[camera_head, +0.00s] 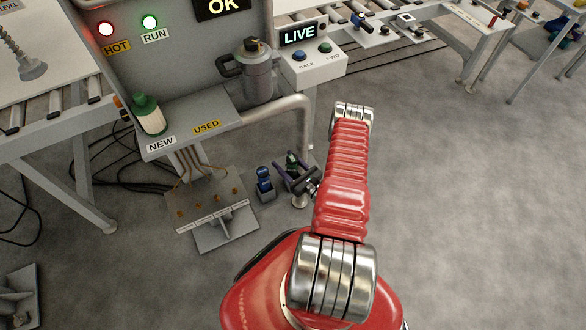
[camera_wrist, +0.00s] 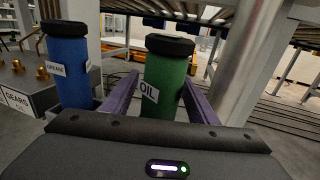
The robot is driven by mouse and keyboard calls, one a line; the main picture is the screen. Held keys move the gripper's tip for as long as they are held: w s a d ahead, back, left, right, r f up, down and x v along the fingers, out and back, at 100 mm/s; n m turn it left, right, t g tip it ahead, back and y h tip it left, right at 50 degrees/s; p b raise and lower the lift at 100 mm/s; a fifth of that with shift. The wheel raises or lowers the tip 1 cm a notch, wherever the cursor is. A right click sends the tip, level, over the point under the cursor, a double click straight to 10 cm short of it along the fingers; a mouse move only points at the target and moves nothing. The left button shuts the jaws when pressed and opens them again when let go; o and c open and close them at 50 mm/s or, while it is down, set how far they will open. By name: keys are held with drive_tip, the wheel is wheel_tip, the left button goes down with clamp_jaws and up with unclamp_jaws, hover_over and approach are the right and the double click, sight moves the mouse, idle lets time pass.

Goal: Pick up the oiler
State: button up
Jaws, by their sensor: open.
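The oiler is a green bottle (camera_wrist: 165,72) with a black cap and a white OIL label, upright in the middle of the wrist view. In the head view only a small green part of it (camera_head: 292,159) shows near my gripper (camera_head: 293,174). My gripper's two purple fingers (camera_wrist: 160,100) are open, one on each side of the green bottle's lower part. Whether either finger touches it, I cannot tell. The bottle's base is hidden behind my gripper body.
A blue GREASE bottle (camera_wrist: 67,65) stands close on the left; it also shows in the head view (camera_head: 264,178). A GEARS tray (camera_head: 212,212) is left of it. A grey post (camera_wrist: 245,60) rises on the right. Open floor (camera_head: 470,220) lies to the right.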

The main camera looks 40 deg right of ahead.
idle(0.4)
drive_tip(key=c, duration=1.2)
wheel_tip(320, 180, up, 10)
drive_tip(key=shift+r, duration=0.1)
idle(0.3)
idle(0.5)
